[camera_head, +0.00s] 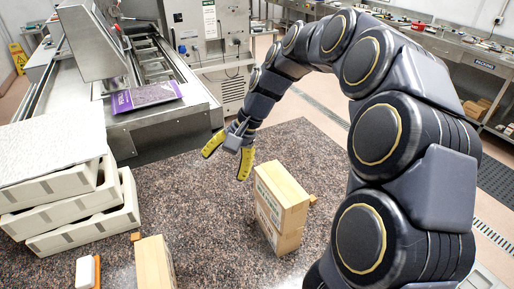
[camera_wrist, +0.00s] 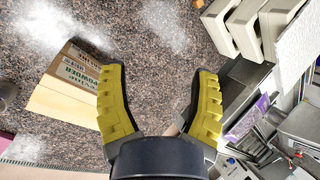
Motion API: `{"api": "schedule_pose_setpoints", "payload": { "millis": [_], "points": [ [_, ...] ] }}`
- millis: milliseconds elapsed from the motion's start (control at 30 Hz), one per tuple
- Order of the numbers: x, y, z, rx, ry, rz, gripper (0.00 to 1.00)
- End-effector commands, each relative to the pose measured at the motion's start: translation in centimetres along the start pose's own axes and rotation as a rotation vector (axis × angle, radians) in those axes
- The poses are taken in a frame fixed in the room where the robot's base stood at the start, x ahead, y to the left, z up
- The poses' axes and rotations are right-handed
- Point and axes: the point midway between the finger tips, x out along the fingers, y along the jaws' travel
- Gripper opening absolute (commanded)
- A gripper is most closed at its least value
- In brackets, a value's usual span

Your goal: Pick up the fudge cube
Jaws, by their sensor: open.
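Two small orange-brown cubes that could be the fudge cube lie on the speckled counter in the head view. One cube (camera_head: 136,237) is beside the stacked white trays; the other cube (camera_head: 312,199) is partly hidden behind the right edge of the cartons. I cannot tell which is the fudge. My gripper (camera_head: 228,156) is above the counter, left of and beyond the cartons, with its yellow fingers spread and nothing between them. In the wrist view my gripper (camera_wrist: 158,75) is also open and empty, over bare counter.
Two stacked tan cartons (camera_head: 284,198) stand mid-counter; a carton also shows in the wrist view (camera_wrist: 74,72). Another carton (camera_head: 153,265) and a white-and-orange block (camera_head: 87,272) are at the front. White trays (camera_head: 85,216) stand left. A purple book (camera_head: 147,96) lies on the machine.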

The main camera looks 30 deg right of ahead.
Motion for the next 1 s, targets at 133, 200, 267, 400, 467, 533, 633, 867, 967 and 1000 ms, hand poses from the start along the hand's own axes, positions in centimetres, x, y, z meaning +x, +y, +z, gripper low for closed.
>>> {"api": "schedule_pose_setpoints", "payload": {
  "millis": [133, 200, 267, 400, 467, 533, 633, 867, 967, 1000],
  "points": [
    [0.0, 2.1, -9.4, 0.309, 0.047, -0.12, 0.61],
    [0.0, 4.1, -13.4, 0.45, 0.076, -0.166, 0.61],
    [-0.1, 6.3, -16.6, 0.564, 0.104, -0.2, 0.61],
    [0.9, 11.4, -21.9, 0.749, 0.165, -0.214, 0.61],
    [2.6, 12.9, -23.2, 0.745, 0.188, -0.153, 0.61],
    [4.7, 15.1, -24.6, 0.728, 0.222, -0.061, 0.61],
    [7.2, 18.4, -26.2, 0.704, 0.27, 0.074, 0.61],
    [9.2, 22.4, -27.9, 0.642, 0.341, 0.273, 0.61],
    [9.3, 22.5, -28.2, 0.611, 0.363, 0.309, 0.61],
    [9.5, 22.6, -28.4, 0.605, 0.367, 0.315, 0.61]
  ]
}}
